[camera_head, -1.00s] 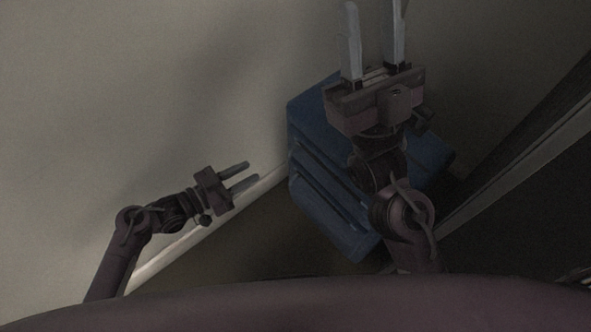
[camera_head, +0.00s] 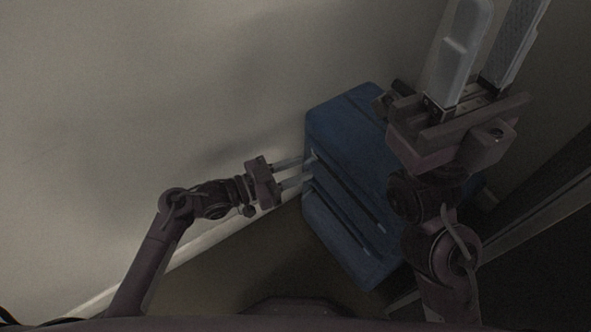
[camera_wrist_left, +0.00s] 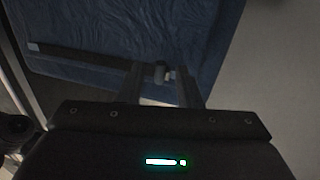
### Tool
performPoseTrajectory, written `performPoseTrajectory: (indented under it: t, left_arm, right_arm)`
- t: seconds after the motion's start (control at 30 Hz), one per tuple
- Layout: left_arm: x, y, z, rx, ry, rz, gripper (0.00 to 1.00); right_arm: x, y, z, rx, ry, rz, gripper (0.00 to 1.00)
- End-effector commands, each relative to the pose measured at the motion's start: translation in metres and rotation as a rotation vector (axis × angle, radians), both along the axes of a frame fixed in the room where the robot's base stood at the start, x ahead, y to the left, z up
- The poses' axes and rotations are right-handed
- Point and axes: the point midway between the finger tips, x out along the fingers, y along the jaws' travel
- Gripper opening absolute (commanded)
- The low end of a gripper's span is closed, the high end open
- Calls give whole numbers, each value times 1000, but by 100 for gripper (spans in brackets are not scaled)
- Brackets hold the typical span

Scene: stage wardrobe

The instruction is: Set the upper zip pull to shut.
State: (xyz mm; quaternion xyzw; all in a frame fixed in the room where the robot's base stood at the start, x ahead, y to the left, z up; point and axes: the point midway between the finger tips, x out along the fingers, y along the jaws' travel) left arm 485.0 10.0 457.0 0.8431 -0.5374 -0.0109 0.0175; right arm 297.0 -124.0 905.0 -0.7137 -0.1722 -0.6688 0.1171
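A blue, box-shaped bag (camera_head: 350,125) stands against the pale wall, with dark zip lines along its side. In the left wrist view its blue face (camera_wrist_left: 130,25) fills the top, with a dark zip strip (camera_wrist_left: 80,55) running across. A small pull (camera_wrist_left: 160,72) with a lighter bit beside it sits near the right end of that strip. My left gripper (camera_head: 308,169) is open at the bag's left edge, its fingers on either side of the pull with gaps showing. I cannot tell for sure which zip this pull belongs to. My right gripper (camera_head: 503,12) is open and empty, raised in front of the bag's right part.
The pale wall (camera_head: 180,80) lies behind and left of the bag, with a light skirting strip (camera_head: 205,240) at its foot. A dark framed panel (camera_head: 540,230) stands at the right. The floor (camera_head: 250,265) in front of the bag looks clear.

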Motion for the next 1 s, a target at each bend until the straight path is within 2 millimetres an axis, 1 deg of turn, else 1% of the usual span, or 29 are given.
performPoseTrajectory:
  t: [0.13,0.33,0.37,0.4,0.77,0.87,1.0]
  left_arm:
    - [0,0,0,0,0,0,32]
    - [0,0,0,1,0,0,5]
    - [0,0,0,1,0,0,1]
    - [0,0,0,1,0,0,0]
    - [-2,-1,0,0,1,0,0]
    - [-9,-5,2,1,4,0,0]
    - [-26,-17,3,1,5,-1,0]
  right_arm:
    - [0,0,0,0,0,0,36]
    - [0,0,0,0,0,0,36]
    - [0,0,0,0,0,0,36]
    - [0,0,0,0,0,0,36]
    - [0,0,2,0,1,-1,36]
    - [0,0,8,0,0,-1,36]
    - [1,-1,17,4,16,-1,36]
